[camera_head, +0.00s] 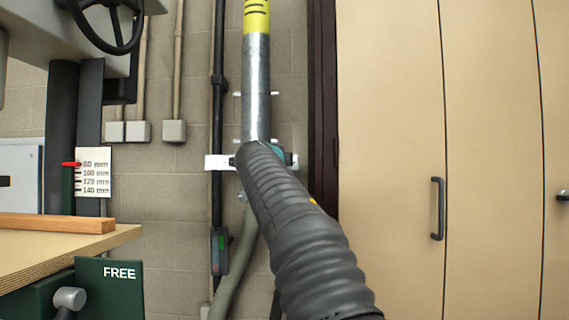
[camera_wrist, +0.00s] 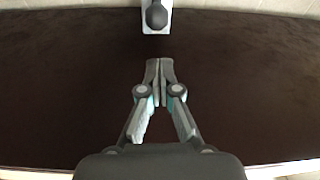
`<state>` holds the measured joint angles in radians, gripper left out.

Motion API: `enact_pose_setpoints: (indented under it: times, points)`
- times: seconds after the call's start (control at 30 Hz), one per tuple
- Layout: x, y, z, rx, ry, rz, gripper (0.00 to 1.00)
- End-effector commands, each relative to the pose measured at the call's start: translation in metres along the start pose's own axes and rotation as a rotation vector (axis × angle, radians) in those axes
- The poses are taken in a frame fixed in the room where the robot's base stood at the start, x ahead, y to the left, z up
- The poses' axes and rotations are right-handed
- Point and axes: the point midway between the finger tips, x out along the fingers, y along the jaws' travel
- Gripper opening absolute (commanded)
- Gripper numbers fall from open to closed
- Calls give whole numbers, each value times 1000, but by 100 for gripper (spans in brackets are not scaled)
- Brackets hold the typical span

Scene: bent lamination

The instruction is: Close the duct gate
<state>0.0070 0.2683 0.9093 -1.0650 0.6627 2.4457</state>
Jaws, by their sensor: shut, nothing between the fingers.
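The metal duct (camera_head: 257,90) runs down the wall in the head view, with a yellow label at its top. A white gate plate (camera_head: 217,162) crosses it at mid height and shows on both sides. In the wrist view, a white plate with a dark knob (camera_wrist: 156,15) is at the top centre, beyond my fingertips and apart from them. My gripper (camera_wrist: 159,68) is shut and empty, with its fingertips together.
Tan cabinet doors (camera_head: 390,120) stand at the right. A workbench (camera_head: 60,245) with a wooden strip and a green FREE panel (camera_head: 120,285) is at lower left. A dark brown surface (camera_wrist: 60,90) fills most of the wrist view.

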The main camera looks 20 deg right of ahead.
Motion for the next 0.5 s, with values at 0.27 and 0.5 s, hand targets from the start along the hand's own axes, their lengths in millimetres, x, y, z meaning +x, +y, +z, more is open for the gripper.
enact_pose_setpoints:
  times: [0.27,0.5]
  points:
    - [45,-4,0,-2,0,4,0]
    - [79,-3,0,-2,0,4,0]
